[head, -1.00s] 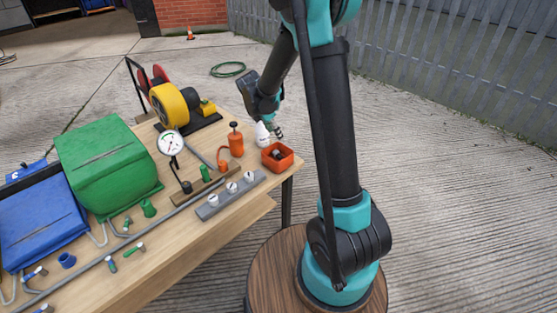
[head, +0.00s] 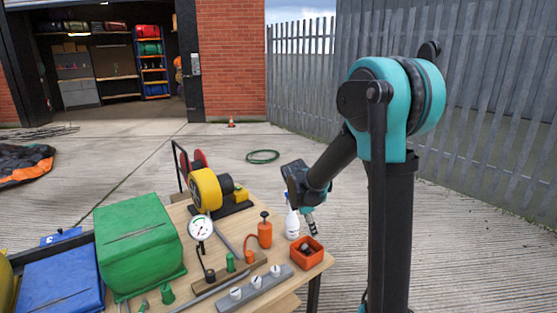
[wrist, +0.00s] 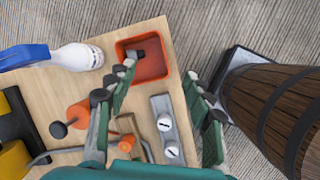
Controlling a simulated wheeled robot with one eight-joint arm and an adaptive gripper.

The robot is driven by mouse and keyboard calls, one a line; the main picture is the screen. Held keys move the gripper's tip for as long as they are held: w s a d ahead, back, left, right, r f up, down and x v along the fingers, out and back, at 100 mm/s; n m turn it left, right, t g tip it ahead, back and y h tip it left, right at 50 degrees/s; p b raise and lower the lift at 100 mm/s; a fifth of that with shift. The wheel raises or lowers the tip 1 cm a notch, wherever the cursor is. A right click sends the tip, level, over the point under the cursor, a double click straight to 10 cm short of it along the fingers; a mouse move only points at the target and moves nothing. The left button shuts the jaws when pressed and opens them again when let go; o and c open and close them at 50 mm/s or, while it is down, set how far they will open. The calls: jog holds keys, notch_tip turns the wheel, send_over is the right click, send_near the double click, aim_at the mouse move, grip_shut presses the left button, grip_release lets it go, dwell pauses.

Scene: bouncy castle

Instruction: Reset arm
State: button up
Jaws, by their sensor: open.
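My arm stands at the right in the head view and bends over toward the table's right end. My gripper (head: 312,228) hangs above the table near the orange bin (head: 318,255). In the wrist view my gripper (wrist: 160,95) has its green fingers wide apart with nothing between them. The bin (wrist: 151,70) lies beyond the fingertips and holds a small dark item. A white spray bottle (head: 292,224) stands beside the gripper. Its blue head (wrist: 25,57) shows in the wrist view.
A grey fence (head: 480,130) stands behind.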

jog(key=s+d+f+m+t+y, duration=0.1)
jog(key=s+d+m, duration=0.2)
jog(key=s+m, duration=0.7)
jog(key=s+d+f+m+y, duration=0.1)
jog(key=s+d+m+y, duration=0.1)
jog(key=s+m, duration=0.7)
jog(key=shift+s+d+m+t, duration=0.4)
jog(key=shift+s+d, duration=0.05)
jog(key=shift+s, duration=1.9)
jog(key=shift+f, duration=0.1)
